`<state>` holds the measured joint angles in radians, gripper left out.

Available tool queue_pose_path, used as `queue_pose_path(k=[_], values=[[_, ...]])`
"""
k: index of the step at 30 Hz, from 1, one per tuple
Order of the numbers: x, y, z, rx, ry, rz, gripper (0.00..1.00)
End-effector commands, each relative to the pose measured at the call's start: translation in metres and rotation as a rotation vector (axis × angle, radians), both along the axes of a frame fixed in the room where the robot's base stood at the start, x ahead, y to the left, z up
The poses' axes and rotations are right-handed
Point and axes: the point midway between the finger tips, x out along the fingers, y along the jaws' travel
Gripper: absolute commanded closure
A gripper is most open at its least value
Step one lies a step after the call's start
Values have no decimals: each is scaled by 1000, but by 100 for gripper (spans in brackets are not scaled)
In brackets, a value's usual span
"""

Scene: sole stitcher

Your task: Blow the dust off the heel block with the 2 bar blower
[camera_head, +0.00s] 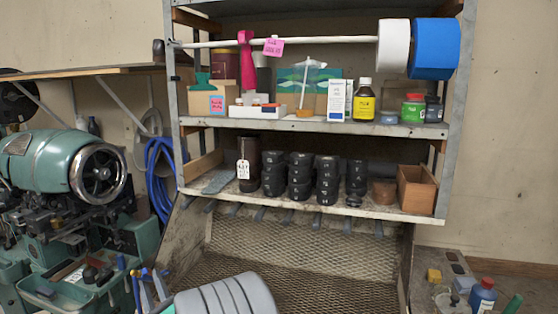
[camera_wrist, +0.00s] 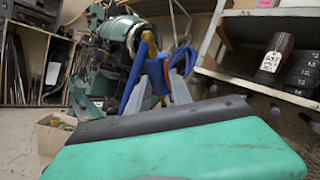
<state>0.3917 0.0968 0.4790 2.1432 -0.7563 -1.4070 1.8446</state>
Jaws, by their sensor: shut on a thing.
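My gripper (camera_wrist: 168,74) has grey fingers shut on a blue tool with an orange-yellow part (camera_wrist: 137,92); it may be the blower, but I see no pressure label on it. In the head view my gripper (camera_head: 152,284) and the blue tool (camera_head: 137,292) show at the lower left, in front of the green machine. I cannot pick out the heel block for certain. Stacked black numbered pieces (camera_head: 299,178) stand on the lower shelf (camera_head: 225,194), beside a dark cylinder (camera_head: 248,148) with a white tag. The gripper is apart from them.
A green stitching machine (camera_head: 40,155) with a handwheel stands at the left. A blue hose (camera_head: 160,180) hangs behind it. The upper shelf holds bottles and boxes. A mesh tray (camera_head: 300,257) lies below the shelves, mostly clear. A blue bottle (camera_head: 483,295) stands at the lower right.

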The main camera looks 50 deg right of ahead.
Motion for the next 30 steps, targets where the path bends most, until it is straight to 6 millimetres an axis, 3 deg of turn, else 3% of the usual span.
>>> queue_pose_path(k=[17, 26, 30], values=[[21, -51, 61, 6, -23, -10, 100], [28, -108, 124, 16, -37, -38, 100], [24, -146, 167, 20, -48, -68, 100]])
